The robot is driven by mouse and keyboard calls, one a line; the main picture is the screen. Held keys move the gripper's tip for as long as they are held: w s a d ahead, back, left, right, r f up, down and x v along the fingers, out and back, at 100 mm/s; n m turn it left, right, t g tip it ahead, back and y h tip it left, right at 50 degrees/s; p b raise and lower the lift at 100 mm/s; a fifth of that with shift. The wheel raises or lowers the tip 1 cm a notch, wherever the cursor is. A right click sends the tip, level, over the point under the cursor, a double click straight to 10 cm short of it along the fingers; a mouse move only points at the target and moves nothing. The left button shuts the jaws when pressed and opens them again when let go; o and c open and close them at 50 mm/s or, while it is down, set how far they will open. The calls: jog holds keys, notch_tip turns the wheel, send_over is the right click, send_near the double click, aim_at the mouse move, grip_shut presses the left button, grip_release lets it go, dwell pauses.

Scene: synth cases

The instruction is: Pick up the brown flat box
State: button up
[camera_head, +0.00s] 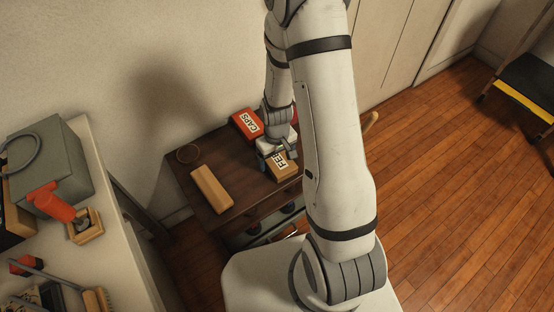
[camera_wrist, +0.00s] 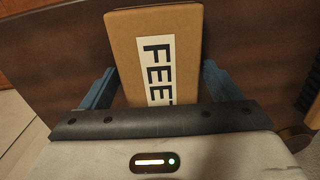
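The brown flat box (camera_head: 284,171) bears a white label reading "FE…" and lies on a dark brown table (camera_head: 237,193). In the wrist view, the brown box (camera_wrist: 189,60) fills the upper middle, with its label reading "FEET". The near end of the box is hidden behind the gripper's dark front edge. In the head view, my gripper (camera_head: 277,158) is over the box and partly hides it.
A red box labelled "CAPS" (camera_head: 246,124) stands behind the brown box. A long tan block (camera_head: 211,188) and a thin ring (camera_head: 188,154) lie on the table to the left. A pale workbench (camera_head: 112,246) with tools stands at left.

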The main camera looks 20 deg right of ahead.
jog(key=c, duration=0.9)
